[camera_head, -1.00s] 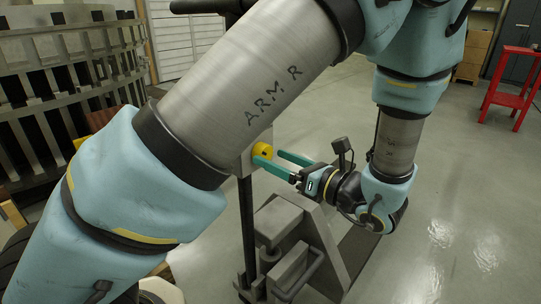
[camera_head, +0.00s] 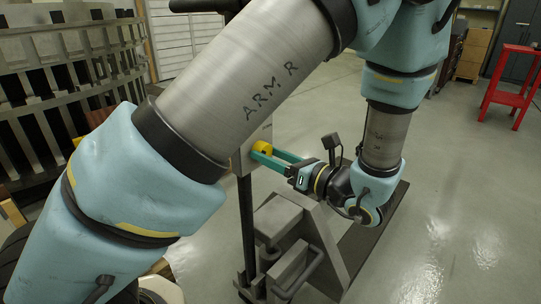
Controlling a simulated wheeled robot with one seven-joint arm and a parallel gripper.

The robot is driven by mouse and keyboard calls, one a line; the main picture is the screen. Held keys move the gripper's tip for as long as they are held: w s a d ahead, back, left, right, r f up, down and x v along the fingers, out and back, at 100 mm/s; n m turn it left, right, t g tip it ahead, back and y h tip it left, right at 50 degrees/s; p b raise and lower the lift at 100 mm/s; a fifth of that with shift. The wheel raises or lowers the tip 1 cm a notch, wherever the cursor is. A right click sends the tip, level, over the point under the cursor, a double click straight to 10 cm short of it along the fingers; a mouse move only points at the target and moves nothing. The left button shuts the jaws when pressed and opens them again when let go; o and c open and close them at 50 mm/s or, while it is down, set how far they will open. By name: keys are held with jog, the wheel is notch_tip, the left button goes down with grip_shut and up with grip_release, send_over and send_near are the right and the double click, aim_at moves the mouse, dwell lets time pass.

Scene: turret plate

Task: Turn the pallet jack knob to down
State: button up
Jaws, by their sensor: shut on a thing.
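The yellow knob (camera_head: 262,147) sits on a grey plate (camera_head: 243,152) on the upright of the pallet jack (camera_head: 283,222). My gripper (camera_head: 270,154) has long teal fingers that reach from the right to the knob. The fingers are shut on the knob, one on its upper side and one on its lower side. My upper arm covers part of the plate and whatever is on its left. The knob's marking is too small to read.
A red stand (camera_head: 513,85) is at the upper right. Grey floor (camera_head: 455,190) to the right is clear.

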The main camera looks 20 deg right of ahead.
jog(key=c, duration=0.5)
jog(key=shift+o, duration=0.2)
jog(key=shift+r+m+p, duration=0.15)
jog(key=shift+m+p, duration=0.15)
jog(key=shift+p, duration=0.35)
jog(key=m+p, duration=1.8)
jog(key=m, duration=0.1)
jog(key=shift+p, duration=0.4)
jog(key=shift+m, duration=0.3)
jog(key=o, duration=1.4)
